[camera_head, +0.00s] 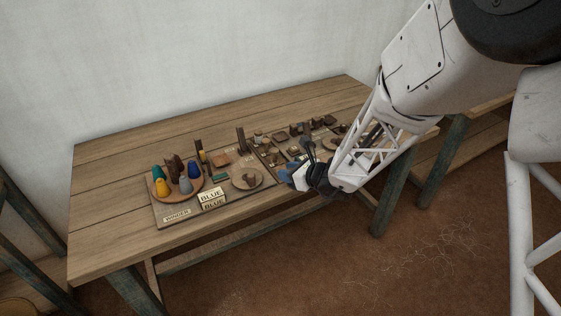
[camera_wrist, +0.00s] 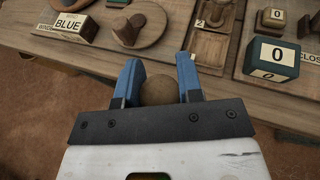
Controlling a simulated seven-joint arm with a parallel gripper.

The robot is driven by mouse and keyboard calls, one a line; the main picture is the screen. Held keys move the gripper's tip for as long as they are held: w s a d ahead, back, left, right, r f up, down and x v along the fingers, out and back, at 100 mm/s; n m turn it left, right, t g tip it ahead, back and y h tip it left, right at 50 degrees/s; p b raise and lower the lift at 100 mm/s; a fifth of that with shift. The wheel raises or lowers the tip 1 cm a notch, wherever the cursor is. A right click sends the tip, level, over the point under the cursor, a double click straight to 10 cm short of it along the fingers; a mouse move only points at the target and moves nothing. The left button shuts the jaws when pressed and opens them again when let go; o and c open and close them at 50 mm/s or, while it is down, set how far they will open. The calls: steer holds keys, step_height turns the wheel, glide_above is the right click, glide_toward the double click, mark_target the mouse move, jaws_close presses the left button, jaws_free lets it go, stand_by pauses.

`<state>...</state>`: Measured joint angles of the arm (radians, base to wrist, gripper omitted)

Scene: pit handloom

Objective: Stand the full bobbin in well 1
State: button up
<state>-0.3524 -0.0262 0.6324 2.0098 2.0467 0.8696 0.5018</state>
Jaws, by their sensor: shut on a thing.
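My gripper (camera_wrist: 158,72) has blue fingers on either side of a brown, rounded thing (camera_wrist: 158,92), close to the palm. Only its rounded top shows, so I cannot tell whether it is the full bobbin. In the head view my gripper (camera_head: 294,176) is at the table's front edge, right of the BLUE sign, and its grip is hidden. A wooden block with recesses (camera_wrist: 209,46) lies ahead in the wrist view, with a label reading 2 beside it.
A round tray (camera_head: 160,201) holds coloured cones at the left. A BLUE sign (camera_head: 211,196) and a round wooden disc (camera_head: 260,183) with a dark piece stand nearby. A teal block marked 0 (camera_wrist: 271,56) is at right. The table's (camera_head: 110,180) left end is bare.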

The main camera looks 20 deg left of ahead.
steer(key=w+a, duration=0.1)
steer(key=w, duration=0.2)
steer(key=w+a, duration=0.2)
steer(key=w, duration=0.1)
steer(key=w+a+f, duration=0.1)
steer(key=w+a, duration=0.1)
steer(key=w, duration=0.1)
steer(key=shift+w+a, duration=0.2)
steer(key=shift+w, duration=0.15)
steer(key=shift+f, duration=1.8)
steer(key=shift+f, duration=0.15)
steer(key=o, duration=0.9)
